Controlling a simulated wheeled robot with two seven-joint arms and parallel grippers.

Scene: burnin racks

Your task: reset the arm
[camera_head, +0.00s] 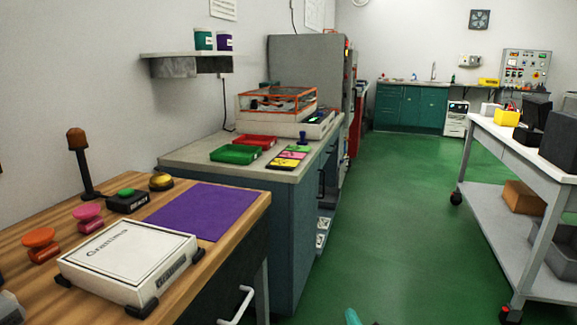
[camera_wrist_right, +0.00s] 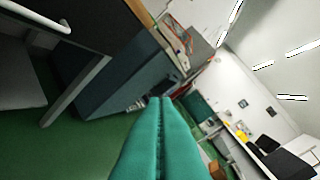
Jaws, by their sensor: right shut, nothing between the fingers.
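My right gripper (camera_wrist_right: 160,100) shows in the right wrist view as two long teal fingers pressed together, with nothing between them. In the head view only a small teal tip of the right gripper (camera_head: 352,316) shows at the bottom edge, over the green floor and to the right of the wooden table. It is apart from the furniture. My left gripper is not in either view.
A wooden table (camera_head: 190,262) at left holds a white box (camera_head: 128,252), a purple mat (camera_head: 205,210) and stamps. Behind it stands a teal cabinet (camera_head: 290,235) with trays. A white cart (camera_head: 512,240) stands at right. Green floor (camera_head: 400,230) between is clear.

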